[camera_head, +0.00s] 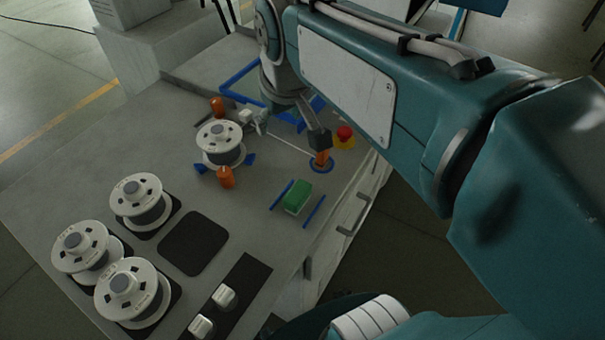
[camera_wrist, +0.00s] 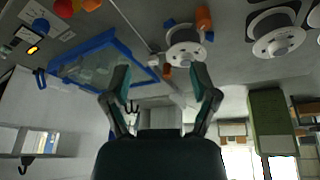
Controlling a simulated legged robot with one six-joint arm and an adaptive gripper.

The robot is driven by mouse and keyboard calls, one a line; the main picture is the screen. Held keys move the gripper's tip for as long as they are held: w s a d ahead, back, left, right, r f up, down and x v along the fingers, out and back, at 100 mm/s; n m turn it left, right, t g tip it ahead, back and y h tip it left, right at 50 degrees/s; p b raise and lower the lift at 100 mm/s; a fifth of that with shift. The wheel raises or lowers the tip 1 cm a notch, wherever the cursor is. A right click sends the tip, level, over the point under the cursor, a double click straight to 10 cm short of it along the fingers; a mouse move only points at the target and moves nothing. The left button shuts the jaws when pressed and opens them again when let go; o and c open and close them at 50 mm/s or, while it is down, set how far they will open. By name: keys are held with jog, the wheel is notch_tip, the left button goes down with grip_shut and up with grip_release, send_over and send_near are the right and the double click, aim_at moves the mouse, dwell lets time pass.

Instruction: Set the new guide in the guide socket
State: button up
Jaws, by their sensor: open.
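My gripper (camera_wrist: 161,82) is open in the wrist view, with nothing between its two fingers. In the head view it hangs over the back part of the bench, and one dark fingertip shows above an orange post. Two small white blocks, which look like guides (camera_head: 224,296) (camera_head: 200,327), sit on a black strip at the front of the bench, well away from my gripper. A small white piece (camera_head: 245,115) stands beside the mounted spool. I cannot tell whether it belongs to the guide socket. The arm hides part of that area.
A wire spool (camera_head: 221,143) stands between orange posts (camera_head: 217,105) (camera_head: 225,177). Several more spools (camera_head: 142,201) stand at the left. A dark pad (camera_head: 193,243) is empty.

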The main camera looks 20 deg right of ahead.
jog(key=s+f+m+t, duration=0.1)
jog(key=s+f, duration=0.4)
jog(key=s, duration=0.5)
jog(key=shift+s+f+m+t, duration=0.2)
jog(key=shift+f+m+t, duration=0.1)
jog(key=shift+f+m, duration=0.15)
jog(key=shift+r, duration=0.1)
